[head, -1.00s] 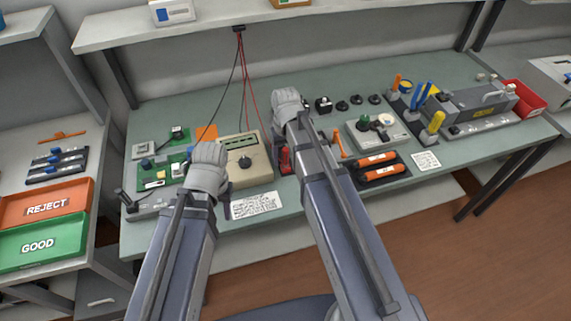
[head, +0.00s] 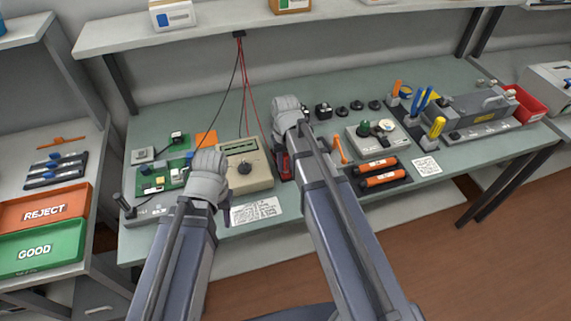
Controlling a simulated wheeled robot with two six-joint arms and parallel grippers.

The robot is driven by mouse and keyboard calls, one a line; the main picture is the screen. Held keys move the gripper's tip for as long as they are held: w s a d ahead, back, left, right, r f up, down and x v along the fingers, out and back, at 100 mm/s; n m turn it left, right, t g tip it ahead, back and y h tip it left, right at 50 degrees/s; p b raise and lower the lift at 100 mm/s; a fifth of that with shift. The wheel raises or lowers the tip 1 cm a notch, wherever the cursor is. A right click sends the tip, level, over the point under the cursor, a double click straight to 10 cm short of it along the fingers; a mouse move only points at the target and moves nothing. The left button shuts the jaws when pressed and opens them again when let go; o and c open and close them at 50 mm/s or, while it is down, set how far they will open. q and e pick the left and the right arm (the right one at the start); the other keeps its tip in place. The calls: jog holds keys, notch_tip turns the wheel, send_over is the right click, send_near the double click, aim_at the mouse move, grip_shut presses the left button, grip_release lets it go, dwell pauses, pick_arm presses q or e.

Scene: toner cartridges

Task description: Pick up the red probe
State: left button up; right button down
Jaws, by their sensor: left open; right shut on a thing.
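A red lead (head: 248,90) and a black lead hang from a small hook bar (head: 239,34) under the shelf, down toward the beige meter (head: 245,165). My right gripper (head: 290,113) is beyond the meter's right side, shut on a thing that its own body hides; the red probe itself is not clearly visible. A red and dark piece (head: 285,165) shows beside my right arm, by the meter's right edge. My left gripper (head: 208,172) is open at the meter's left edge, near the green circuit board (head: 153,182). Its fingertips are hidden.
A printed card (head: 255,210) lies in front of the meter. REJECT (head: 45,210) and GOOD (head: 40,248) trays are at the left. The shelf (head: 330,22) overhangs the bench.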

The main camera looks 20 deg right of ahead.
dwell(0.4)
notch_tip(320, 180, up, 10)
jog(key=p, duration=1)
jog(key=shift+f+b, duration=0.3)
pick_arm(q)
notch_tip(320, 180, up, 10)
jog(key=shift+f, duration=0.2)
